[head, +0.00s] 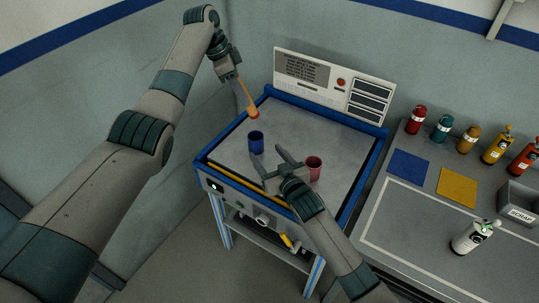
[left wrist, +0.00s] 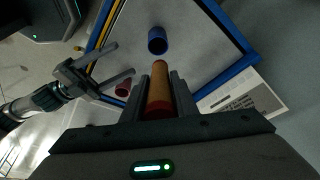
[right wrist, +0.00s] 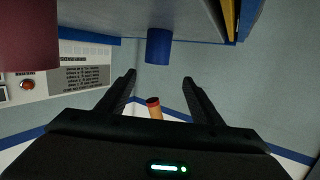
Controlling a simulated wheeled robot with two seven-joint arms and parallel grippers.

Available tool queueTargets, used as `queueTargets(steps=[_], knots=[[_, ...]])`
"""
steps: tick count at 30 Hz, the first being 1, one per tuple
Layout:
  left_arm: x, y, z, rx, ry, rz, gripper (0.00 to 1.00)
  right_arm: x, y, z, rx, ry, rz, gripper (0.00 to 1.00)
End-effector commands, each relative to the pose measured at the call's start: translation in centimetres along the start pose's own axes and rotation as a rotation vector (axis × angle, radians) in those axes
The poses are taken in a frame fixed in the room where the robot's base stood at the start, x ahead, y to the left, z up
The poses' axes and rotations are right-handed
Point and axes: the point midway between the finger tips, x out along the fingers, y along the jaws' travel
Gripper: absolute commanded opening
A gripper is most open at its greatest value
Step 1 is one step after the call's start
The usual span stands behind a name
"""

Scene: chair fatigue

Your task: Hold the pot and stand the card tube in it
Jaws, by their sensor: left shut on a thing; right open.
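My left gripper (head: 237,77) is shut on an orange-brown card tube (head: 246,97) with a red end, held tilted above the table's back left. The tube lies between the fingers in the left wrist view (left wrist: 159,88). A blue pot (head: 256,142) stands upright on the table (head: 310,135), below and apart from the tube. My right gripper (head: 268,157) is open and empty, close in front of the blue pot. In the right wrist view, the pot (right wrist: 159,46) shows beyond the gap between the fingertips. A dark red pot (head: 314,168) stands right of my right gripper.
The table has a raised blue rim (head: 375,165) and a control panel (head: 333,85) at its back. A side bench (head: 425,220) at right holds several bottles, a blue mat (head: 408,165), a yellow mat (head: 457,187) and a scrap bin (head: 516,208). The table's back right is clear.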

Motion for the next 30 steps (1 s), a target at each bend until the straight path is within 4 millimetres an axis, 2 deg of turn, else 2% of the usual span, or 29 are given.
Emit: queueTargets(steps=[4,19,23,30], knots=[[0.0,0.0,0.0,0.0,0.0,0.0,0.04,0.3,0.6,0.1,-0.019,-0.015,0.023,0.6],[0.0,0.0,0.0,0.0,0.0,0.0,0.04,0.8,0.6,0.1,-0.019,-0.015,0.022,0.6],[0.0,0.0,0.0,0.0,0.0,0.0,0.04,1.9,0.6,0.2,-0.019,-0.015,0.022,0.6],[0.0,0.0,0.0,0.0,0.0,0.0,0.04,5.0,0.7,0.2,-0.02,-0.015,0.022,0.6]])
